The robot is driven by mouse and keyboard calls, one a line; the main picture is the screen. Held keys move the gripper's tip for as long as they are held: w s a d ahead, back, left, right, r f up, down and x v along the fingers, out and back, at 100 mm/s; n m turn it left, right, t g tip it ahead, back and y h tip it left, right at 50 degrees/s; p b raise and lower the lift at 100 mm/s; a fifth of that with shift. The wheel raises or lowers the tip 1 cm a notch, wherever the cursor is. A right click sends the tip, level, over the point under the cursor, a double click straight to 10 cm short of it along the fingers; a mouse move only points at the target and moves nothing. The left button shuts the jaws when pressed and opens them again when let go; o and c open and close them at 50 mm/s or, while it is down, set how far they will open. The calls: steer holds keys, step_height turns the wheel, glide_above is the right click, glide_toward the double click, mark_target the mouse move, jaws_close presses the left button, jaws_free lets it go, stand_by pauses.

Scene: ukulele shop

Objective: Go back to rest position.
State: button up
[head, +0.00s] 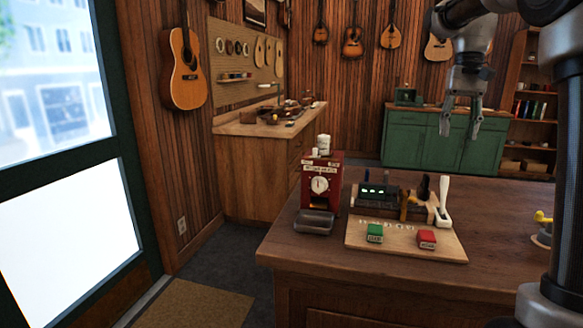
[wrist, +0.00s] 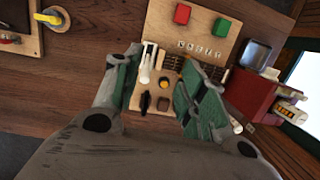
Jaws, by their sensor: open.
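My gripper (head: 460,130) hangs from my arm at the upper right of the head view, fingers pointing down, above the wooden workbench (head: 390,285). In the wrist view the two fingers of my gripper (wrist: 163,65) are spread apart, with nothing held between them. The white-handled lever (wrist: 148,62) shows in the gap between the fingers, below them; in the head view the lever (head: 443,200) stands upright at the board's right edge. The gripper appears clear of it.
A wooden board (head: 368,250) on the bench carries a green block (head: 375,233), a red block (head: 427,239) and small letter tiles. A red machine (head: 320,187) with a dial stands left of it. A yellow-handled item (head: 543,217) is at the right.

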steer(key=s+a+f+n+t, duration=0.1)
steer(key=s+a+t, duration=0.1)
steer(key=s, duration=0.6)
steer(key=s+a+f+n+t, duration=0.1)
steer(key=s+a+f+t, duration=0.1)
steer(key=s, duration=0.6)
steer(key=s+f+n+t+h, duration=0.1)
steer(key=s+f+t, duration=0.1)
steer(key=s+f, duration=0.6)
steer(key=shift+s+a+n, duration=0.3)
steer(key=shift+s+a, duration=0.05)
steer(key=shift+s, duration=0.2)
